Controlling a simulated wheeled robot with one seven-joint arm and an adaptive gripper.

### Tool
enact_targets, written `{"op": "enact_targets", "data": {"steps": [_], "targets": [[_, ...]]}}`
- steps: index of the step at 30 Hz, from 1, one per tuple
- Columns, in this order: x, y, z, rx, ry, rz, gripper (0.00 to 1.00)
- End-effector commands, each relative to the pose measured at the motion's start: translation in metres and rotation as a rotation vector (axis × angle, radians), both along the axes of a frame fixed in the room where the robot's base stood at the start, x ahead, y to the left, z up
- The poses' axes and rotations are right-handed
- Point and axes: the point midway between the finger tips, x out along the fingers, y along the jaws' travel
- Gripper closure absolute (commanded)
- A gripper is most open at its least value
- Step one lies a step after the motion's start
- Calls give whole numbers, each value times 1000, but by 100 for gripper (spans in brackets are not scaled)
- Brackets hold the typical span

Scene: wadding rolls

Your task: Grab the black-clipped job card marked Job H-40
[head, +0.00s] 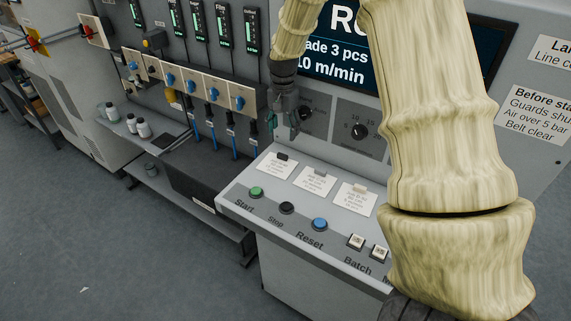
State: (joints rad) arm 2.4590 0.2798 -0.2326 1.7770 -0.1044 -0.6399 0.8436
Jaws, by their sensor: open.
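Three white job cards lie in a row on the sloped grey console top. The left card (273,168) has a black clip (282,157) at its top edge. The middle card (313,183) has a grey clip, and the right card (354,200) has a tan clip. The print on the cards is too small to read. My gripper (283,126) points down above and behind the black-clipped card, in front of the upright panel.
Start (256,192), Stop (287,208) and Reset (320,224) buttons sit in front of the cards. A dial (359,131) is on the panel behind. Blue-knobbed valves (212,94) and hoses stand left. My arm hides the console's right side.

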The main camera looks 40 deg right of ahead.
Motion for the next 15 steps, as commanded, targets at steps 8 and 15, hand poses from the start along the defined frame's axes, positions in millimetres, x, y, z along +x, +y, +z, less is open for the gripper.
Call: {"op": "enact_targets", "data": {"steps": [8, 15], "targets": [[-1, -1, -31, -1, 4, 0, 39], [0, -1, -51, 0, 1, 0, 39]]}}
